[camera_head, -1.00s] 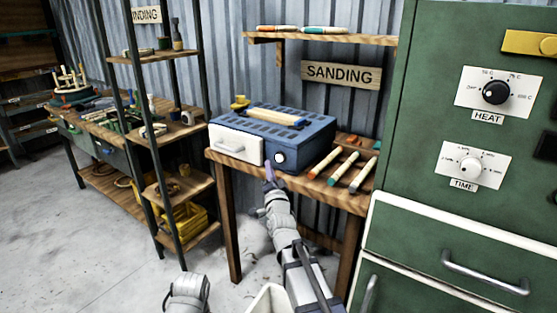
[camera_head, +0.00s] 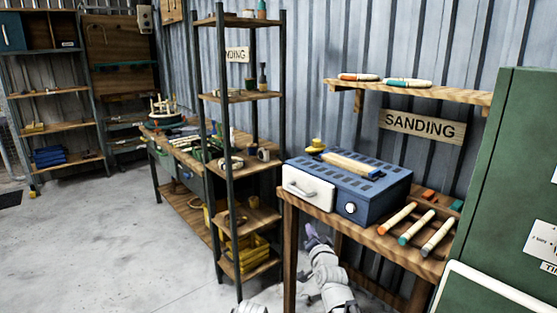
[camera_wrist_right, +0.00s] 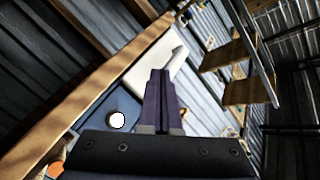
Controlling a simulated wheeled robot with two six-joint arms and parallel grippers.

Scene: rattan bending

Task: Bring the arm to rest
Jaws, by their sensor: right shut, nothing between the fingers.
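My right gripper (camera_head: 312,236) is purple-tipped and sits in front of the wooden sanding bench (camera_head: 357,228), just below its front edge in the head view. Its fingers are shut together with nothing between them, as the right wrist view (camera_wrist_right: 160,75) also shows. The right arm comes up from the bottom of the head view. A bit of white arm shows at the bottom edge left of it, but no left gripper is visible.
A blue box (camera_head: 352,183) with a white drawer front (camera_head: 307,188) stands on the bench beside several coloured sticks. A metal-framed shelf (camera_head: 246,97) stands to the left, a green cabinet (camera_head: 507,170) to the right. The grey floor (camera_head: 110,240) at left is open.

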